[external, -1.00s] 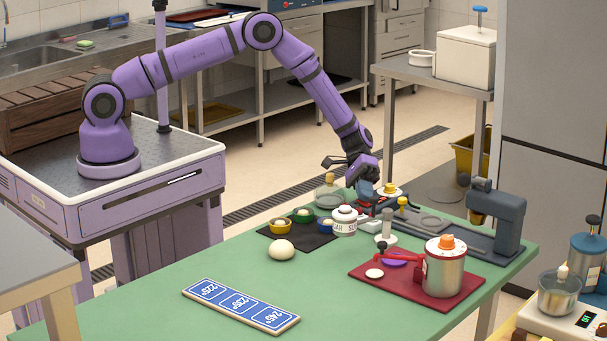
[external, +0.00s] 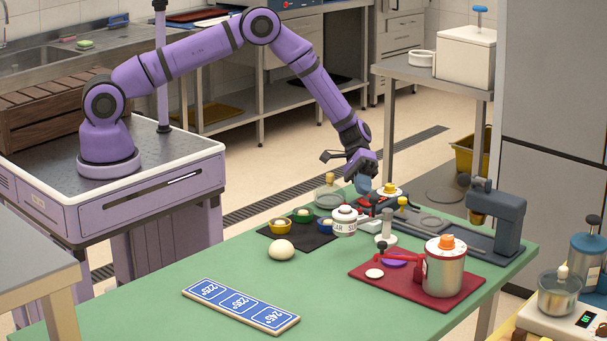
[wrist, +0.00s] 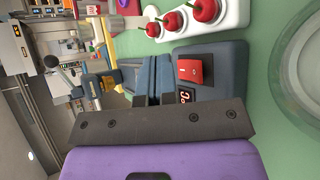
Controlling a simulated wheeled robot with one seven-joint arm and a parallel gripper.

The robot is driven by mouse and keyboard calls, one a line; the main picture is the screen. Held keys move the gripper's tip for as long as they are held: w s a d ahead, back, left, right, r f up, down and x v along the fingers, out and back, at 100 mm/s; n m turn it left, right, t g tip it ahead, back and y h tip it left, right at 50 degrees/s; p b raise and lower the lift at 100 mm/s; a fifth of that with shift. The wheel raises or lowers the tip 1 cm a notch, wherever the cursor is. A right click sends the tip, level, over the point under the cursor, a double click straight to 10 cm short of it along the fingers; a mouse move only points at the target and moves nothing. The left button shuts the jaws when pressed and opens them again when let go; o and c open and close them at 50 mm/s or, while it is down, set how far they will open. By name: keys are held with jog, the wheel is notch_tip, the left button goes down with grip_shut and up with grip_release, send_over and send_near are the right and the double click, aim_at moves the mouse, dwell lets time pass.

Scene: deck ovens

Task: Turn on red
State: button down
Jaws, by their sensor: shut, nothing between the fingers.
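A red rocker switch (wrist: 189,69) sits on a dark blue-grey device (wrist: 222,72) in the wrist view, beside a small display with lit red digits (wrist: 185,96). Its on or off position is not clear. My gripper (wrist: 149,76) is shut and empty, its blue-grey fingers to the left of the switch in that view. I cannot tell whether they touch the device. In the external view my gripper (external: 363,186) points down over the far side of the green table, where it and the jar partly hide the device.
A labelled jar (external: 343,222), a dark press-like machine (external: 497,215) and a red tray (external: 455,298) with a canister (external: 444,272) stand nearby. The near left of the green table (external: 180,265) is mostly clear.

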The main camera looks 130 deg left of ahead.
jog(key=shift+s+r, duration=0.3)
jog(key=shift+r, duration=0.45)
jog(key=shift+s+r, duration=0.3)
jog(key=shift+r, duration=0.5)
jog(key=shift+s+r, duration=0.3)
jog(key=shift+r, duration=0.45)
